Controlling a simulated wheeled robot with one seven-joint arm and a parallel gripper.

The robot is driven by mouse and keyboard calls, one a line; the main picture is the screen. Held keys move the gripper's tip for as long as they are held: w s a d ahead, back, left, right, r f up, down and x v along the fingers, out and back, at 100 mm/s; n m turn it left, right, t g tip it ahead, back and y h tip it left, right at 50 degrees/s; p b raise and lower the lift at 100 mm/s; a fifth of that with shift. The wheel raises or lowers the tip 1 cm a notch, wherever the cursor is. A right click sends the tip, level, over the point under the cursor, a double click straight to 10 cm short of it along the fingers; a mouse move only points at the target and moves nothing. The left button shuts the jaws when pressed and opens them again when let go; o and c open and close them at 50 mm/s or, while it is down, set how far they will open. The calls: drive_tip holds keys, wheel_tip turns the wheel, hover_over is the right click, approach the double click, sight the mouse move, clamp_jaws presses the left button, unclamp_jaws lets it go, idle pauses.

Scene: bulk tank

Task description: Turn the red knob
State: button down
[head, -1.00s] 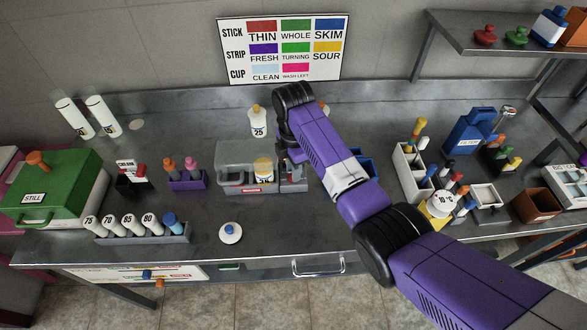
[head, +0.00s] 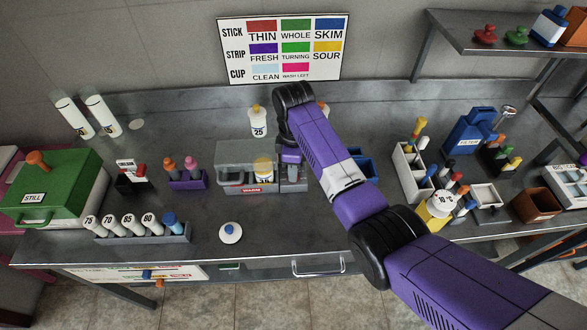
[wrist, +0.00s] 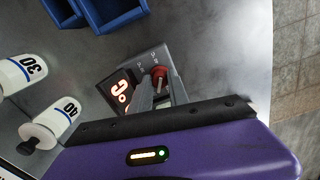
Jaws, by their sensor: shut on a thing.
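The red knob (wrist: 159,72) sits on the top of a small grey control box (wrist: 150,58) with a lit red display (wrist: 122,93), in the wrist view. My gripper (wrist: 159,80) reaches down to it, its two fingers closed around the knob's sides. In the head view my gripper (head: 291,168) is over the right end of the grey warming unit (head: 232,178) with a clear lid. The knob is hidden there behind my gripper and arm.
In the head view a bottle marked 25 (head: 258,124) stands behind the unit.

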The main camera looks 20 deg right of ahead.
drive_tip(key=m, duration=0.7)
drive_tip(key=shift+r, duration=0.1)
drive_tip(key=m, duration=0.7)
drive_tip(key=shift+m, duration=0.3)
drive_tip(key=m, duration=0.3)
drive_tip(key=shift+w+m, duration=0.1)
drive_tip(key=shift+m, duration=0.2)
drive_tip(key=m, duration=0.3)
drive_tip(key=shift+m, duration=0.4)
drive_tip(key=m, duration=0.4)
drive_tip(key=shift+m, duration=1.7)
